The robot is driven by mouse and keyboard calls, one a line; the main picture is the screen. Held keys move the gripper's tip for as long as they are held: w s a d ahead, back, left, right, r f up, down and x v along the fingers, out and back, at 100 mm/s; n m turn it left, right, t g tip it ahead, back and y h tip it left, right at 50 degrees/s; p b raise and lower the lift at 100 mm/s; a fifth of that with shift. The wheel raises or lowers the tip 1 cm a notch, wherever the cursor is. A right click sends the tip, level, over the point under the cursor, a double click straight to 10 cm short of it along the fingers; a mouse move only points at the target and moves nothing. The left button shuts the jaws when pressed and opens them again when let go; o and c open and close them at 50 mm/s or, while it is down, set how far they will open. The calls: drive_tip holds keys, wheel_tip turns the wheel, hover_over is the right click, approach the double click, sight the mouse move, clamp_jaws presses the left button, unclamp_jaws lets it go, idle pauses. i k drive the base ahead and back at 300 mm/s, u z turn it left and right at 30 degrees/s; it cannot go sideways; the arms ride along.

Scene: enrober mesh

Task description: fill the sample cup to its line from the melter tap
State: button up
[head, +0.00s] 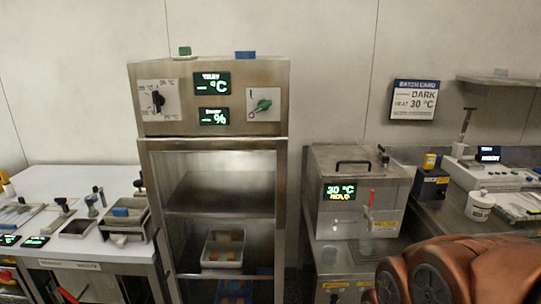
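The melter (335,165) is a steel box with a black-handled lid, right of centre. Its display (340,191) reads 30 °C and a word that looks like HOLD. The melter tap (369,212) is on its front right, with an upright red handle (371,197). A small, pale, see-through shape (365,245) under the tap may be the sample cup; its line and contents cannot be made out. A white labelled tub (480,205) stands on the right counter. Copper-coloured parts of my arm fill the lower right corner. My gripper is not in view.
A tall steel cabinet (283,165) with shelves and a tray (222,263) stands left of the melter. A left bench (85,180) holds tools and small pans. The right counter (425,225) holds instruments.

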sight(371, 202)
drive_tip(key=z, duration=0.35)
drive_tip(key=i, duration=0.35)
drive_tip(key=z, duration=0.75)
drive_tip(key=i, duration=1.4)
drive_tip(key=z, duration=0.1)
drive_tip(key=k, duration=1)
drive_tip(key=u, duration=0.7)
